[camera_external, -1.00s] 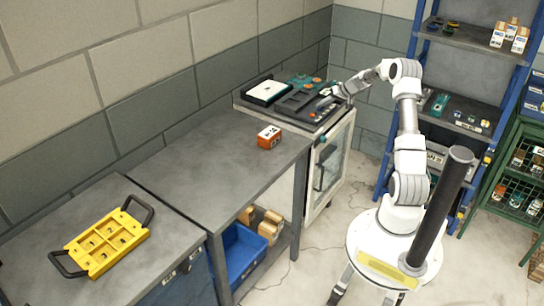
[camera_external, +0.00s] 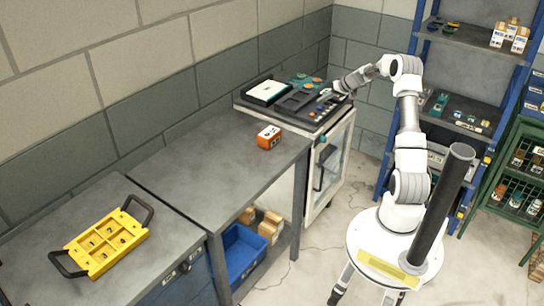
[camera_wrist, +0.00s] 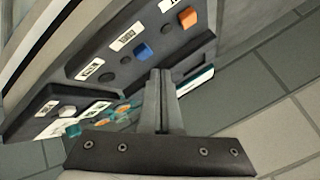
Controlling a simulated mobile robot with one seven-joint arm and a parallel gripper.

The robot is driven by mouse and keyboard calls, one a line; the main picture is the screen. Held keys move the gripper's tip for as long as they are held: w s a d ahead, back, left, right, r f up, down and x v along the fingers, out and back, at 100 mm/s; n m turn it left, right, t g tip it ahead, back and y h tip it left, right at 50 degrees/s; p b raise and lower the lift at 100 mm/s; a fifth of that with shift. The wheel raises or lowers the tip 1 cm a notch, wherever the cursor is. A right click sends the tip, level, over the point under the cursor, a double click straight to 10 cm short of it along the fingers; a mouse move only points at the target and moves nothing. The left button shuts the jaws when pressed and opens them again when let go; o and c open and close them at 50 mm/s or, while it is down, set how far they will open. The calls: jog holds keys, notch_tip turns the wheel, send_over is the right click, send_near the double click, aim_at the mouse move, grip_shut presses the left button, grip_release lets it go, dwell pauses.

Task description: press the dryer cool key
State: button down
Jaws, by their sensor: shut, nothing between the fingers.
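The dryer (camera_external: 298,114) is the glass-doored cabinet at the far end of the bench, with a dark key panel on its top. In the wrist view the panel (camera_wrist: 122,50) shows a blue key (camera_wrist: 142,50), an orange key (camera_wrist: 187,17) and a white key (camera_wrist: 67,112), each beside a white label. The labels are too small and tilted to read surely, so I cannot tell which key is cool. My gripper (camera_wrist: 161,74) is shut and empty, its tips over the panel's lower edge near the blue key. It also shows over the dryer top (camera_external: 330,96); contact cannot be told.
A white-topped tray (camera_external: 268,91) and teal parts (camera_external: 303,79) lie on the dryer top behind the panel. An orange box (camera_external: 268,137) stands on the grey bench (camera_external: 205,165). A yellow tray (camera_external: 105,243) lies at the near left. A blue-framed shelf stands right.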

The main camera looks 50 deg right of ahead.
aim_at(321, 111)
notch_tip(321, 111, up, 6)
jog(key=shift+f+p, duration=0.25)
jog(key=shift+p, duration=0.7)
jog(key=s+a+r+n+g+p, duration=0.1)
jog(key=s+a+r+n, duration=0.3)
jog(key=a, duration=0.6)
jog(key=a+r+n+g+p, duration=0.1)
jog(key=a+r+p, duration=0.1)
jog(key=a+r, duration=0.65)
jog(key=s+a+r+n+g+p, duration=0.1)
jog(key=s+a+r+n+g, duration=0.15)
jog(key=a, duration=1.05)
jog(key=s+a+r+n+h+p, duration=0.2)
jog(key=s+a+r+n, duration=0.1)
jog(key=s+a, duration=0.4)
jog(key=s+a+f+m, duration=0.1)
jog(key=s, duration=0.6)
jog(key=s+a+f+m+y, duration=0.1)
jog(key=s+f, duration=0.1)
jog(key=s, duration=0.6)
jog(key=shift+s+a+f+m+t+b, duration=0.25)
jog(key=shift+a+m+t+b, duration=0.1)
jog(key=shift+a+t+b, duration=0.1)
